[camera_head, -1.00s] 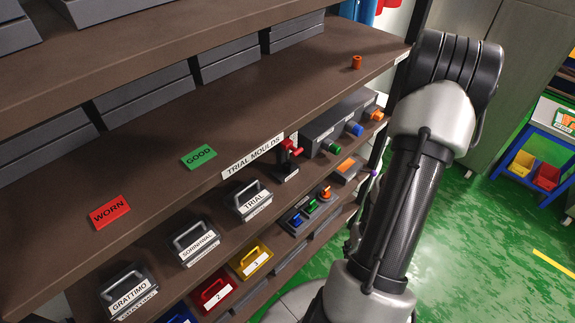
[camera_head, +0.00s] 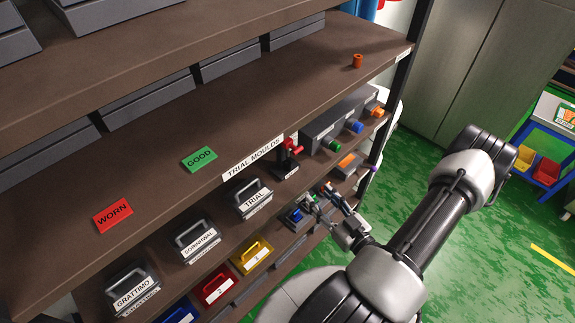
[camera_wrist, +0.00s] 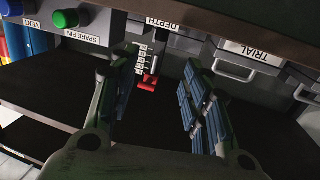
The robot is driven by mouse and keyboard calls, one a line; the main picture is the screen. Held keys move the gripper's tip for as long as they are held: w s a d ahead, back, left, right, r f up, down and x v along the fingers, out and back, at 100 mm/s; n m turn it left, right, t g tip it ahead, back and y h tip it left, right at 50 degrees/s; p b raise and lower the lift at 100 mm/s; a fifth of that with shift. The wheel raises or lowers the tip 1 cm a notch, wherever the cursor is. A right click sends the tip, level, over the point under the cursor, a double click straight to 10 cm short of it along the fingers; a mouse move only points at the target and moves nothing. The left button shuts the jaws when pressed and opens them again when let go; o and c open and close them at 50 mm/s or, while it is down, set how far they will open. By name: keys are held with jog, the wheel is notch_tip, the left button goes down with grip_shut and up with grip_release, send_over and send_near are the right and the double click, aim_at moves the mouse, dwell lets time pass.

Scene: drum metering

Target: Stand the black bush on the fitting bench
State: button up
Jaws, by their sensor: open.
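My gripper (camera_head: 328,203) is open in the head view, in front of the lower shelf's right part, over or beside the small coloured parts there. In the wrist view the two fingers of my gripper (camera_wrist: 158,95) stand wide apart with nothing between them. Beyond them is a red-handled depth gauge (camera_wrist: 148,84), which also stands on the shelf in the head view (camera_head: 287,155). I cannot make out a black bush in either view. No bench is labelled as the fitting bench; a blue-framed bench (camera_head: 538,150) shows at the far right.
The trial moulds shelf (camera_head: 290,100) overhangs the work area. Labelled boxes such as TRIAL (camera_head: 250,198) stand left of the gauge. Blue and green knobs, VENT (camera_wrist: 28,24) and SPARE PIN (camera_wrist: 82,40), project beside it. An orange bush (camera_head: 357,61) stands above. Green floor is open at right.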

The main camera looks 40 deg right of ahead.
aim_at(289, 166)
jog(key=w, duration=0.5)
jog(key=w+d, duration=0.1)
jog(key=w, duration=0.4)
jog(key=w+b, duration=0.1)
jog(key=w, duration=0.4)
jog(key=shift+w+d+f, duration=0.1)
jog(key=shift+d+f, duration=0.2)
jog(key=shift+f, duration=0.05)
jog(key=shift+c, duration=0.5)
grip_shut()
